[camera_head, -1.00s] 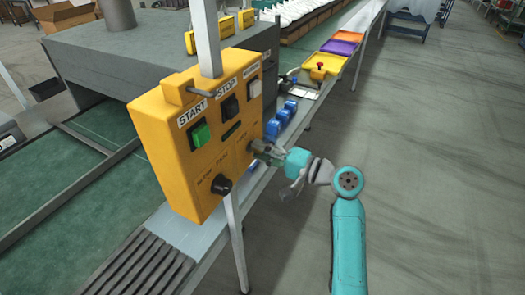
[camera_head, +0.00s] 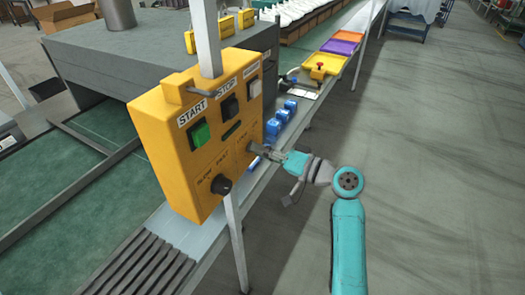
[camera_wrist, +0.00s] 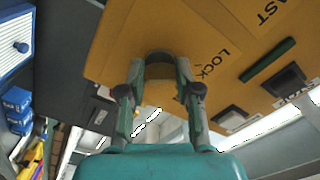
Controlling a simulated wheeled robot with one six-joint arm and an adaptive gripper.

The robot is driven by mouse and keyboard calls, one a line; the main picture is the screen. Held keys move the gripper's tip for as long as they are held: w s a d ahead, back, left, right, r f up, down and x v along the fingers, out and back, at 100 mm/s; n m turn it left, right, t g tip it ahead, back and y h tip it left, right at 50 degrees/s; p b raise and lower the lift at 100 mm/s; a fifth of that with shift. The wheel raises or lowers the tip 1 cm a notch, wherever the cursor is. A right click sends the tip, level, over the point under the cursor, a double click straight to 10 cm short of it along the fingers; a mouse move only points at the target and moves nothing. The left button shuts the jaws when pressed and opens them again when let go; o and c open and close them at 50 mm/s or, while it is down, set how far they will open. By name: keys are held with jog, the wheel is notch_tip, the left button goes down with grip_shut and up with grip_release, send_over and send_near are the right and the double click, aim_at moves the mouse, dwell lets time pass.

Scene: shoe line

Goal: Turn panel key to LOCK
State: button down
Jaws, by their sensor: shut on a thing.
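The yellow control panel (camera_head: 171,160) hangs on a post in the head view, with a green START button (camera_head: 200,134), a dark STOP button and a pale button. A black knob (camera_head: 221,184) sits low on its face. My gripper (camera_head: 254,149) reaches the panel's right part from the right. In the wrist view, my gripper (camera_wrist: 160,68) is shut on the dark rounded key (camera_wrist: 160,56), one finger on each side. The LOCK label (camera_wrist: 212,65) is printed to the right of the key. The gripper hides the key in the head view, and its exact angle is unclear.
A conveyor with rollers (camera_head: 140,262) runs below and behind the panel. Blue blocks (camera_head: 275,127) stand on its edge. Yellow (camera_head: 323,66), purple and orange trays lie farther back. The floor at right (camera_head: 440,160) is clear.

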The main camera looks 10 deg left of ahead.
jog(key=c, duration=0.8)
grip_release()
jog(key=v, duration=1.2)
